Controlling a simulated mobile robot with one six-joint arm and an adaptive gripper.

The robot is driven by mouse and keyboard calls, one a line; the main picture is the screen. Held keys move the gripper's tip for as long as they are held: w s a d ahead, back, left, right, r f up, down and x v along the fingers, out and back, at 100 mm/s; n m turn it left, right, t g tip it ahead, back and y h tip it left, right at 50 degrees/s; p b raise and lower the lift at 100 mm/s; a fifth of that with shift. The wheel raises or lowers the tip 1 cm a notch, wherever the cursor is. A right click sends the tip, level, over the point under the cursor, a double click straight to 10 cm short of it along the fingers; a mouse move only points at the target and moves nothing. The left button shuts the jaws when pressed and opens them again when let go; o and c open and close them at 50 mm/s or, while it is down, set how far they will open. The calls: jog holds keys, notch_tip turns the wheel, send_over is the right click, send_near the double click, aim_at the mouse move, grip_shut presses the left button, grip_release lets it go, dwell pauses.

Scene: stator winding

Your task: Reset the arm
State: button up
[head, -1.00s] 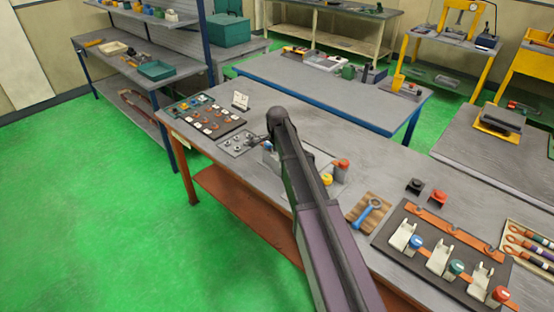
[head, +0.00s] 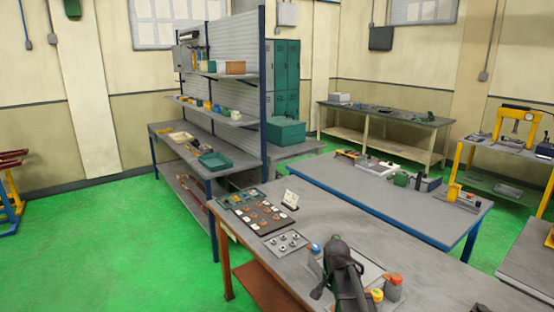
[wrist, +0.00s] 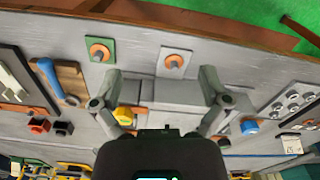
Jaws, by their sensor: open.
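My gripper (wrist: 160,97) shows in the wrist view with its two fingers spread wide apart and nothing between them. It is above the grey workbench (head: 425,284). My dark arm stands up from the lower edge of the head view, over the bench's near part. The fingers cannot be clearly made out there. In the wrist view, a green square plate with an orange ring and grey peg (wrist: 99,50) and a pale plate with a similar ring and peg (wrist: 173,62) lie beyond the fingertips.
A blue wrench (wrist: 48,76) lies on a wooden board. A shelving unit (head: 215,150) stands behind. Green floor is open at left.

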jog(key=s+n, duration=0.8)
jog(key=s, duration=0.5)
jog(key=shift+f, duration=0.2)
dwell(0.6)
